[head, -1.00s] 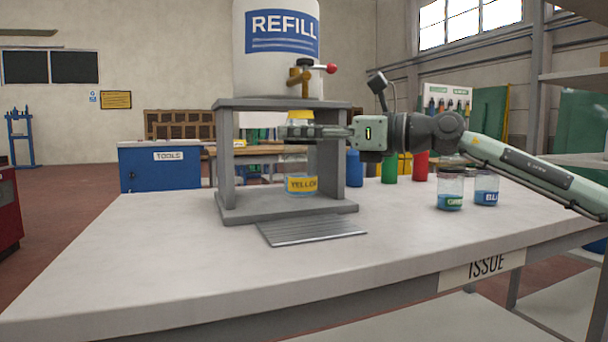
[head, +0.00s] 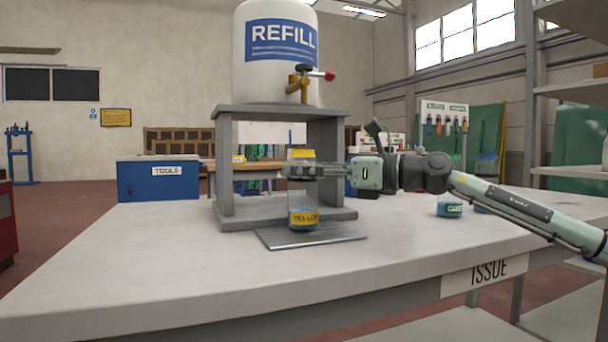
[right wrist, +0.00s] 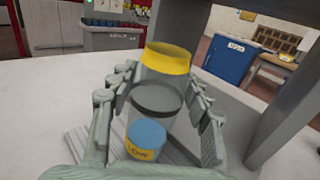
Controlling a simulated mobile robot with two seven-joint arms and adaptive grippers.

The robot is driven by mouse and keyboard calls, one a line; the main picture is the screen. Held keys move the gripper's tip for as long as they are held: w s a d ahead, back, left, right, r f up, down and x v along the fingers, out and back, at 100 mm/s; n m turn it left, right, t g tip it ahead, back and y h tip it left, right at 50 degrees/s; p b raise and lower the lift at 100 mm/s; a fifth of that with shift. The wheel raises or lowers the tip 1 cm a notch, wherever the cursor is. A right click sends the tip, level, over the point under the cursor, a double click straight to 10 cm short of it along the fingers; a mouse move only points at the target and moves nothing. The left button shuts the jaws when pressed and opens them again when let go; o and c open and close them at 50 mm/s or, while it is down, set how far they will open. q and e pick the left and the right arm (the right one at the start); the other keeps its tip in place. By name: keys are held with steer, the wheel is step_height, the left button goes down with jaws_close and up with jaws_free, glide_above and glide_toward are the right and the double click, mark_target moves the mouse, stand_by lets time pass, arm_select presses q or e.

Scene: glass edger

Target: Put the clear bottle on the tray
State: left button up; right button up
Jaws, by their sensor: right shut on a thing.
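The clear bottle (head: 303,201) has a yellow band at its top, blue contents low down and a yellow label reading YELLOW. My right gripper (head: 303,170) is shut around its upper part and holds it upright. In the right wrist view the fingers (right wrist: 160,110) stand on both sides of the bottle (right wrist: 168,60). The grey ribbed tray (head: 340,232) lies on the table in front of the refill stand. The bottle's base is over the tray's back left part; I cannot tell whether it touches. My left gripper is not in view.
The grey refill stand (head: 225,165) carries a white REFILL tank (head: 262,75) with a red-tipped tap (head: 305,83), behind the bottle. The table's front and left (head: 150,260) are clear.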

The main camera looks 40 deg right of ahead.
steer(key=shift+f, duration=0.15)
steer(key=o, duration=1.3)
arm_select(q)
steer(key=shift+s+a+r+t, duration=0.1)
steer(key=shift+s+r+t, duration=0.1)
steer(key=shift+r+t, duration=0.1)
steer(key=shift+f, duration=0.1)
